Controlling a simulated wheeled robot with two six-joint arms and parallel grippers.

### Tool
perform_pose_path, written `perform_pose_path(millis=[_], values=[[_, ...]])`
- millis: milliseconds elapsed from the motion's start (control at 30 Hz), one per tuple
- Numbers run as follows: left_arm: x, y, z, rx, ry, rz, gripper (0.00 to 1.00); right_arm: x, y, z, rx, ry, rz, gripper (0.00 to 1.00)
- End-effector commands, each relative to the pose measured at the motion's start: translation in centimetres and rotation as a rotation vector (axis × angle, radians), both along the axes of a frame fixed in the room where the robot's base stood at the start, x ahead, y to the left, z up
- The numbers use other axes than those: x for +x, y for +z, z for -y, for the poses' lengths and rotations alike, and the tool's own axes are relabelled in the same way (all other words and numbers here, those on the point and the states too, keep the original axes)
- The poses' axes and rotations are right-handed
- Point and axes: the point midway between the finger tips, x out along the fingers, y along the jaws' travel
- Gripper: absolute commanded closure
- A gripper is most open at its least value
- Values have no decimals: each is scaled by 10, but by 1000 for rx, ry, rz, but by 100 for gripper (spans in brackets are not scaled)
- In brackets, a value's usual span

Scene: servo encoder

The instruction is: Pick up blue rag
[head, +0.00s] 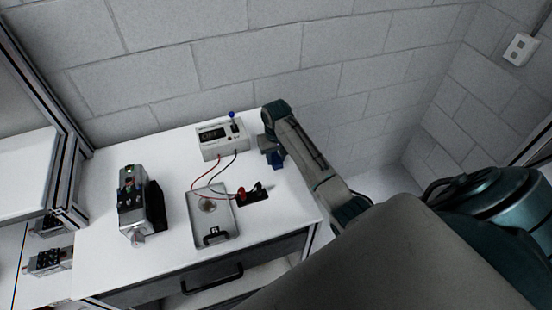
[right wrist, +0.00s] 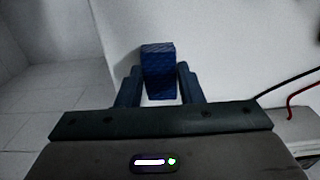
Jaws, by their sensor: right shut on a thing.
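The blue rag (right wrist: 158,72) is a small folded dark-blue block with a fine woven pattern. In the right wrist view it stands between the two fingers of my right gripper (right wrist: 159,88), which is shut on it. In the head view my right gripper (head: 275,160) is over the back right part of the white table, and little of the rag can be told from the dark-blue fingers there. Whether the rag touches the table is unclear. My left gripper does not show in either view.
On the white table (head: 95,215) stand a power box (head: 222,142) with a blue-topped switch, a grey tray (head: 225,222) with red and black leads, a black holder (head: 252,198) and a metal servo device (head: 130,205). A block wall (head: 250,60) closes off the back.

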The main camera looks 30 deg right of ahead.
Motion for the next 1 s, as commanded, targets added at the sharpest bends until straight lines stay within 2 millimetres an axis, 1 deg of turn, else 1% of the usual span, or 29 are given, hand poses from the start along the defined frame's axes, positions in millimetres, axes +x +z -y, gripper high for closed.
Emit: perform_pose_path(millis=[67,167,267,333,367,567,700,800,900,1000], values=[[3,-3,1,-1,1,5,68,-2,-1,0,-1,-1,-6,88],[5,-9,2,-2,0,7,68,-1,5,0,0,-1,-3,88],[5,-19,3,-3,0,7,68,0,18,1,-1,0,0,88],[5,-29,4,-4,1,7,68,0,30,0,-1,1,2,88],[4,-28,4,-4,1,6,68,-8,29,0,-1,1,-3,88],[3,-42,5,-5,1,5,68,-55,33,-4,-3,2,-4,88],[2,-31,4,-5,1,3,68,-95,44,-8,-2,2,-7,88],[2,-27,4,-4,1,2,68,-117,46,-11,-2,2,-7,88],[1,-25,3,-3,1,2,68,-135,46,-12,-2,1,-6,88],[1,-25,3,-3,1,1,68,-148,47,-14,-1,2,-4,88]])
